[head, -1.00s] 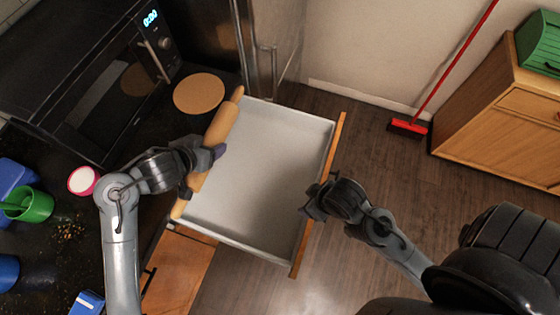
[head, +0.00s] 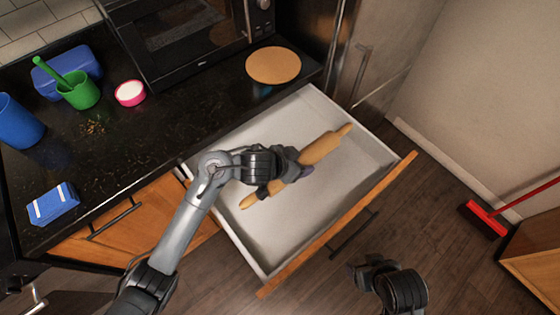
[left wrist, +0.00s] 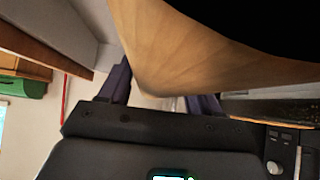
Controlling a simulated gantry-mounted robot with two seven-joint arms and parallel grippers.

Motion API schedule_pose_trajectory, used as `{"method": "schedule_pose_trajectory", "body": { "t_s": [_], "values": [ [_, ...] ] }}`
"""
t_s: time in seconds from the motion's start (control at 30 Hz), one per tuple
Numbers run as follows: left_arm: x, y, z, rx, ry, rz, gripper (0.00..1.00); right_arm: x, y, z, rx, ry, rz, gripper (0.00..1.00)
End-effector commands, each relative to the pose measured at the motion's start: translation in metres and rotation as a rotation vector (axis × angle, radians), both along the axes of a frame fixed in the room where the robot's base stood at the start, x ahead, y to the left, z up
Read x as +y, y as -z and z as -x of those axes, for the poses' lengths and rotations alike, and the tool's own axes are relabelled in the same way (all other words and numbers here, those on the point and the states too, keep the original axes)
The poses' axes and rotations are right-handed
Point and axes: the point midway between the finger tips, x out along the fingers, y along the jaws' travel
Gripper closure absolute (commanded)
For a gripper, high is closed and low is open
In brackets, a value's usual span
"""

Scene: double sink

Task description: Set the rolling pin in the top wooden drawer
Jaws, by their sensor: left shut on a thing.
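The wooden rolling pin (head: 322,147) is over the open top wooden drawer in the head view, lying diagonally across it. The drawer has a pale inside (head: 312,222) and a wooden front (head: 345,222), and holds nothing else that I see. My left gripper (head: 284,176) is shut on the middle of the rolling pin. In the left wrist view the pin (left wrist: 190,50) is large and close between the two fingers. I cannot tell whether the pin touches the drawer floor. My right gripper (head: 365,270) is outside the drawer front, apart from the handle; its finger opening is unclear.
The black counter (head: 150,160) borders the drawer and carries a round wooden board (head: 273,65), a pink-rimmed bowl (head: 130,93), a green cup (head: 80,91) and a blue sponge (head: 54,203). A microwave (head: 185,35) stands behind. A red broom (head: 485,218) is on the right.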

Motion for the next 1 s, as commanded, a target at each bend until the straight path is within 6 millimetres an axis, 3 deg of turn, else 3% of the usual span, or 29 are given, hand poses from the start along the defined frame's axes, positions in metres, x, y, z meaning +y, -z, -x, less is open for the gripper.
{"method": "schedule_pose_trajectory", "body": {
  "t_s": [0.1, 0.4, 0.73, 1.0],
  "values": [
    [0.018, 0.018, -0.02, -0.001, -0.005, 0.0, 0.91, -0.001, 0.014, 0.0, 0.001, 0.0, 0.002, 0.3],
    [0.05, 0.045, -0.055, -0.002, -0.002, 0.001, 0.91, -0.003, 0.033, 0.001, 0.003, -0.006, 0.012, 0.3],
    [0.058, 0.054, -0.063, -0.002, -0.001, 0.002, 0.91, -0.004, 0.039, 0.002, 0.004, -0.007, 0.015, 0.3],
    [0.058, 0.087, -0.063, -0.001, -0.001, 0.003, 0.91, -0.003, 0.056, 0.002, 0.005, -0.003, 0.009, 0.3]
  ]
}}
